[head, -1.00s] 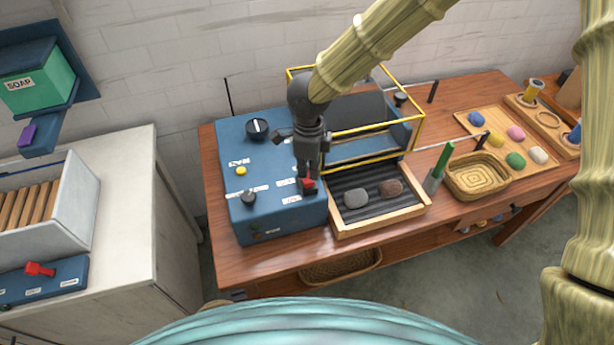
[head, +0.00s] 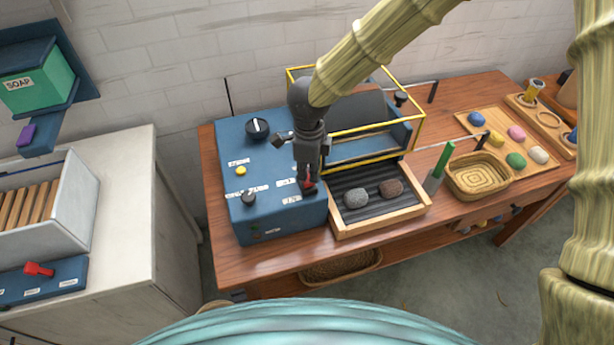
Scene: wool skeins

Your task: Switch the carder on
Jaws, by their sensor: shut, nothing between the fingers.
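The carder is a blue machine (head: 262,215) on the wooden table, with a yellow guard frame (head: 424,118) over its drum side. Its top has a large black dial (head: 257,128), a yellow button (head: 241,171), a small black knob (head: 248,198) and white labels too small to read surely. A red control (head: 309,184) shows at the right front of the top. My dark gripper (head: 308,188) points down, shut and empty, with its fingertips at the red control and partly hiding it. I cannot tell whether they touch.
A wooden-rimmed tray (head: 385,224) with a grey lump (head: 356,197) and a brown lump (head: 391,188) adjoins the carder. A green-handled tool (head: 444,158) and a woven basket (head: 478,176) stand to the right. A white counter (head: 120,240) is at left.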

